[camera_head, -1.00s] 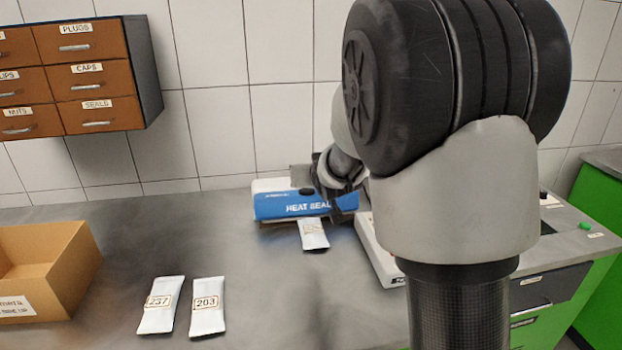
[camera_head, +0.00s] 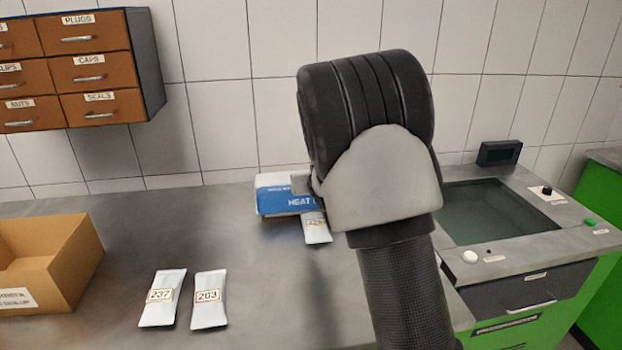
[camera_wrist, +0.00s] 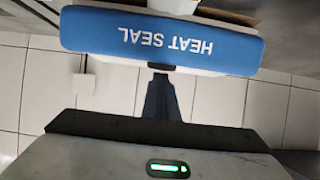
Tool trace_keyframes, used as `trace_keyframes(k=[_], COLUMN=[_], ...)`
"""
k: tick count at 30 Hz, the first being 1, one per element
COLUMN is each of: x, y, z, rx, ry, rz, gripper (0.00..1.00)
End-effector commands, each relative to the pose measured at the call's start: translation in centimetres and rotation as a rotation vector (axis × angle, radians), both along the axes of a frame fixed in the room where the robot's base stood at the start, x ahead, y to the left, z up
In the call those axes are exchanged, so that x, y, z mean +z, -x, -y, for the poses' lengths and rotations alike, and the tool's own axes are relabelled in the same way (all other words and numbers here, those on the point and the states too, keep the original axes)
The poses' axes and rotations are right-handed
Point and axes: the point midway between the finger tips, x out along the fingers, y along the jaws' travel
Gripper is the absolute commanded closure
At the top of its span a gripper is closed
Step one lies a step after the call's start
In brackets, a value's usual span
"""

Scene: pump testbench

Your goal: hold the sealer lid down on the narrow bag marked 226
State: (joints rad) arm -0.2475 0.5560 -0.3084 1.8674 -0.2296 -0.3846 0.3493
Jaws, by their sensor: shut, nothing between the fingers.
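The heat sealer with its blue lid (camera_head: 279,202) stands at the back of the bench. The lid, lettered HEAT SEAL, also spans the top of the wrist view (camera_wrist: 110,32), upside down. A narrow white bag (camera_head: 317,232) sticks out from the sealer's front. Its label is partly hidden by my arm, and I cannot read the full number. My gripper (camera_wrist: 160,80) is shut and empty, with its tips at the lid's edge in the wrist view. I cannot tell whether they touch it.
Two more white bags, marked 237 (camera_head: 161,310) and 203 (camera_head: 209,312), lie at the front. An open cardboard box (camera_head: 75,258) stands at left, below a drawer cabinet (camera_head: 75,70). A sunken dark panel (camera_head: 500,212) is at right. The bench middle is clear.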

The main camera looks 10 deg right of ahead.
Motion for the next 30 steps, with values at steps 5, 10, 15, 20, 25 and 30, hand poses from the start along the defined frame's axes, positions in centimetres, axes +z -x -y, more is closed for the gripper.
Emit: trace_keyframes(k=[5,10,15,20,25,30], x=[-0.3,-1.7,-2.7,-2.8,-3.1,-3.2], y=[0.1,0.9,1.8,2.0,2.0,2.0], z=[0.0,0.0,0.0,0.0,-0.1,-0.1], rx=[0.0,0.0,0.001,0.001,0.001,0.001], ry=[0.0,-0.002,0.0,0.002,0.002,0.003], rz=[0.0,0.0,-0.003,-0.013,-0.017,-0.018], gripper=[1.0,1.0,1.0,1.0,1.0,1.0])
